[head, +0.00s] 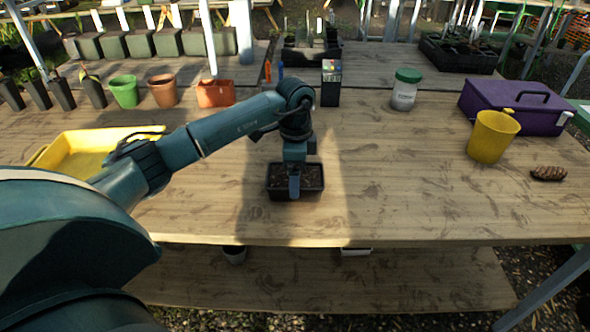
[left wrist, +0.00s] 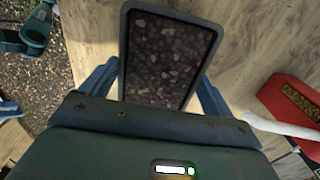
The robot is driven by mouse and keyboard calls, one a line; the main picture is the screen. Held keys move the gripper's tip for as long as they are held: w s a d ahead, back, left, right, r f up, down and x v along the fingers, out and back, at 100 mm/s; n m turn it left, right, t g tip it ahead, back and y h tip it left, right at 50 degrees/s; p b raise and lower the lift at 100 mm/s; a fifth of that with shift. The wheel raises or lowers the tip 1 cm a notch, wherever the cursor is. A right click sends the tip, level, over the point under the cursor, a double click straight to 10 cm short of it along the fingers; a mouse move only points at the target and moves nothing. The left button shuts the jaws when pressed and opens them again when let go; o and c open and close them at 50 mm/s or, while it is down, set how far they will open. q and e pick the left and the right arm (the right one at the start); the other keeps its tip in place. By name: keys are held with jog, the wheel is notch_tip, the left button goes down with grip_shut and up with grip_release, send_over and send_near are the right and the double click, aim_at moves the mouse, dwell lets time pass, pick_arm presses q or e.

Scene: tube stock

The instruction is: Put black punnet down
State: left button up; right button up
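The black punnet (head: 311,186), filled with dark soil, is upright at the middle of the table near the front edge. My left gripper (head: 294,180) is above and around it, with one finger in front of its near wall. In the left wrist view the punnet (left wrist: 165,60) lies between the two fingers (left wrist: 160,85), which appear to touch its opposite sides. I cannot tell whether its base touches the table. My right gripper does not clearly show.
Bare table (head: 400,190) lies right of the punnet. A yellow tray (head: 50,155) is left. Behind are an orange pot (head: 215,93), a dark box (head: 331,85) and a green-lidded jar (head: 404,92). A yellow pot (head: 492,137), purple case (head: 530,105) and pinecone (head: 548,173) stand right.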

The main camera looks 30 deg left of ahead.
pick_arm(q)
jog(key=shift+o, duration=1.1)
notch_tip(320, 180, up, 12)
jog(key=shift+r, duration=0.2)
